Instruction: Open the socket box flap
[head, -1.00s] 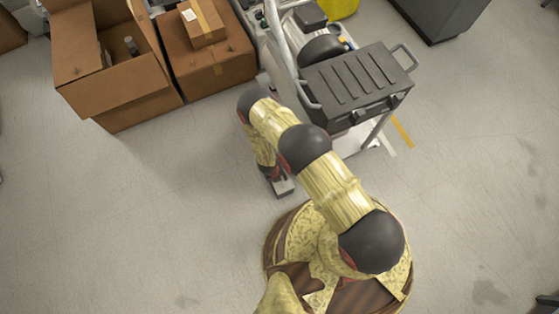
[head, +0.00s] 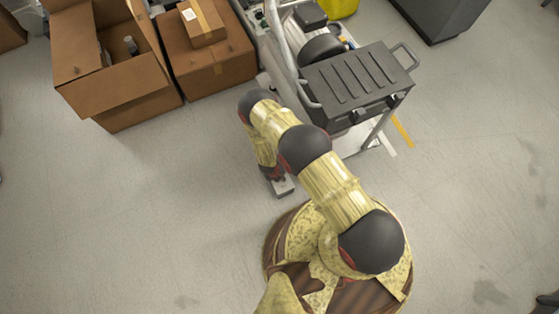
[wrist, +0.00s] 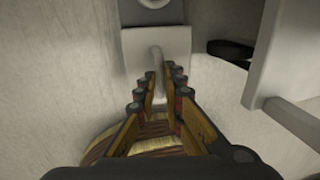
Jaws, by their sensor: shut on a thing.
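In the wrist view, a pale grey box-like panel (wrist: 178,40), which looks like the socket box, stands ahead of my fingers. A thin pale upright piece (wrist: 157,62), which seems to be part of the flap, reaches from it down between my fingertips. My gripper (wrist: 160,82) is shut on this piece, with a finger on each side. I cannot tell how far the flap is open. In the head view my arm hides most of the gripper. A small grey block (head: 284,187) shows beside the arm's end; I cannot tell whether it is the socket box.
A wheeled compressor cart with a dark ribbed case (head: 355,78) stands close to my arm. An open cardboard box (head: 115,85) and a closed one (head: 208,65) are at the upper left. A dark cabinet (head: 440,15) is at the upper right. The floor at left and right is clear.

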